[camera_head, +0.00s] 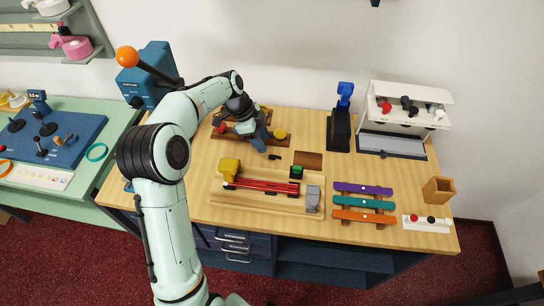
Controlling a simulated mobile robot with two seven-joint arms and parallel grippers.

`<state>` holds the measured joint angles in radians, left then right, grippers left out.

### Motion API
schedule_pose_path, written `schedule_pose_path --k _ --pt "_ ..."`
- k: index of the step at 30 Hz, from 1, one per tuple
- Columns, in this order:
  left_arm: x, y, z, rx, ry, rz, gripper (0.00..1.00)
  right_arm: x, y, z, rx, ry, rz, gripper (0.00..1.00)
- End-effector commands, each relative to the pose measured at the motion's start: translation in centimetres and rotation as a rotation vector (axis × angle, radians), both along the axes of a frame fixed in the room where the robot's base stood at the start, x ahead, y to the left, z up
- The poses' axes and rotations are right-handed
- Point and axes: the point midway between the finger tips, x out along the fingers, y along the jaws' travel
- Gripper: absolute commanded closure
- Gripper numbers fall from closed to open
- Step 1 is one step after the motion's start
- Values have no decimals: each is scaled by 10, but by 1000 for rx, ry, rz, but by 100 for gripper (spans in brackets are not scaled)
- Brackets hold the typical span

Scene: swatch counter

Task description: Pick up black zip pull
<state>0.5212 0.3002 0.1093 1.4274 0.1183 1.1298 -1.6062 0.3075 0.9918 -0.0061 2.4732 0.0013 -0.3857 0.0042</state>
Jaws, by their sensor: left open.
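A small black piece (275,157), which looks like the black zip pull, lies on the wooden counter top behind the long wooden tray. My left gripper (261,149) reaches down from the upper left and hangs just left of the black piece, apart from it as far as I can tell. It is open with nothing visible between its fingers. The fingers are small and blurred here. My right gripper does not show.
The wooden tray (222,206) with red rails lies in front. A wooden rack with red and yellow knobs (280,133) stands behind. A black stand with a blue top (340,130), a white cabinet (440,97) and coloured bars (363,202) are to the right.

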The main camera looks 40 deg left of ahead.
Motion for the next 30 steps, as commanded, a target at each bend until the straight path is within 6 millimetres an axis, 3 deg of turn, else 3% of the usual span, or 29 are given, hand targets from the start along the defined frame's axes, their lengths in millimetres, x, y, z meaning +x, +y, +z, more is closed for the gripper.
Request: schedule_pose_path --k 18,27,30 --pt "18 -23 -65 0 0 -1 53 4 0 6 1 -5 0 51" --pt "19 -24 -69 0 -1 0 53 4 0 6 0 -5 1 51" --pt "19 -24 -69 0 -1 0 86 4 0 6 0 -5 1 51"
